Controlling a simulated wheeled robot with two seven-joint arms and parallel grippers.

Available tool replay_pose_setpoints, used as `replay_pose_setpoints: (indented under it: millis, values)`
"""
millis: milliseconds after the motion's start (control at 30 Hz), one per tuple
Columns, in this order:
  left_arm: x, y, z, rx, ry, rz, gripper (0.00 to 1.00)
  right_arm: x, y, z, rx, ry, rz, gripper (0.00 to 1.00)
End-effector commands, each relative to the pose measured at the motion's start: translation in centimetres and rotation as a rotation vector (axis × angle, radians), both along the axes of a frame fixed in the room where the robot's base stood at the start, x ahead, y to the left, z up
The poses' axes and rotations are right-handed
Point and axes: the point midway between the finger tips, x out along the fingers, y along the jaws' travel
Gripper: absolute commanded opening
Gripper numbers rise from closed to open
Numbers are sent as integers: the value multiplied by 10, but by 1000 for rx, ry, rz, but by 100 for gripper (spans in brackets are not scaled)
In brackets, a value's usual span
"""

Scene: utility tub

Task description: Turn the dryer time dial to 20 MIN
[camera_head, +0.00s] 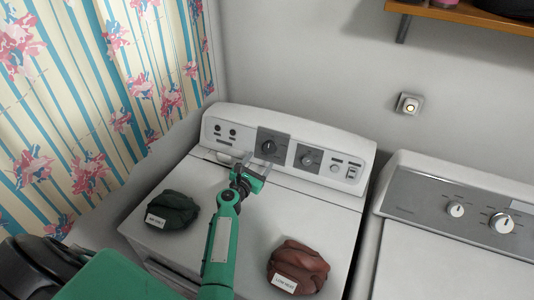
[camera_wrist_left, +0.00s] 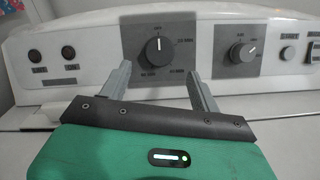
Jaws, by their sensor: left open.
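The dryer (camera_head: 290,190) is a white machine with a raised back panel. A large black dial (camera_head: 268,146) sits on a grey square plate left of the panel's middle. My right gripper is not in view.
A dark green cloth bundle (camera_head: 174,210) and a brown one (camera_head: 298,266), both labelled, lie on the dryer top. Switches (camera_head: 345,168) are at the panel's right. A washer (camera_head: 450,240) stands to the right. A shelf (camera_head: 470,12) is above. A patterned curtain (camera_head: 90,90) hangs left.

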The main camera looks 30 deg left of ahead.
Motion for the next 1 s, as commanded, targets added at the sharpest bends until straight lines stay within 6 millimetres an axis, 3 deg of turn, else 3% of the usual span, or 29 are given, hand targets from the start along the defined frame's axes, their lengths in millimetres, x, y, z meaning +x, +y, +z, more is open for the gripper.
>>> replay_pose_setpoints:
  millis: [233,400,800,867,1000]
  values:
    - [43,1,-2,-1,-1,0,64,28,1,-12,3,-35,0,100]
    - [60,2,-1,-1,-1,0,64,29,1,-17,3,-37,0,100]
    - [67,2,0,-1,1,0,64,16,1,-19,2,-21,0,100]
    - [67,2,0,-1,1,0,56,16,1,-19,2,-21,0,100]
    - [67,2,0,-1,1,0,28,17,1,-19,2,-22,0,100]
